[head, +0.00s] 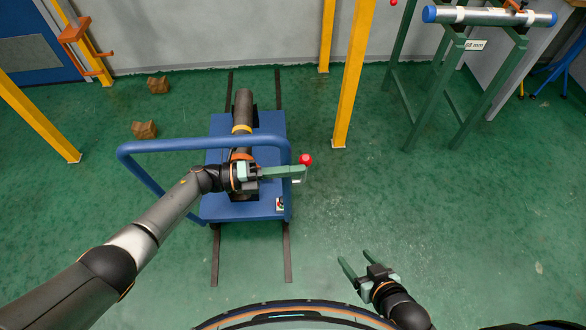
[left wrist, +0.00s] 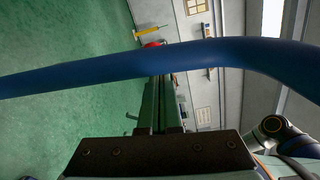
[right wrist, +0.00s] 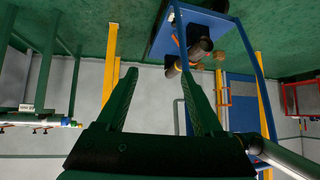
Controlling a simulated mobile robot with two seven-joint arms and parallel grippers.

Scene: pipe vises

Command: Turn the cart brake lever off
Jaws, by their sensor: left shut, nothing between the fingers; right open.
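The blue cart (head: 222,207) stands on the floor, with a grey pipe (head: 244,104) lying along it and a blue tubular handle (head: 185,145) around its near side. The brake lever's red knob (head: 306,159) is just beyond the cart's right edge; its stem is mostly hidden. My left gripper (head: 303,173) is shut and empty, its fingers pointing right beside the knob. In the left wrist view the knob (left wrist: 153,44) is past the fingertips, partly behind the handle; I cannot tell whether they touch. My right gripper (head: 358,257) is open and empty over the floor, right of the cart.
Dark rails (head: 287,255) run under the cart. Yellow posts (head: 352,85) stand behind and to the left. A green stand (head: 455,85) holds a silver pipe (head: 490,17) at the back right. Two brown lumps (head: 145,129) lie on the floor. The floor right of the cart is clear.

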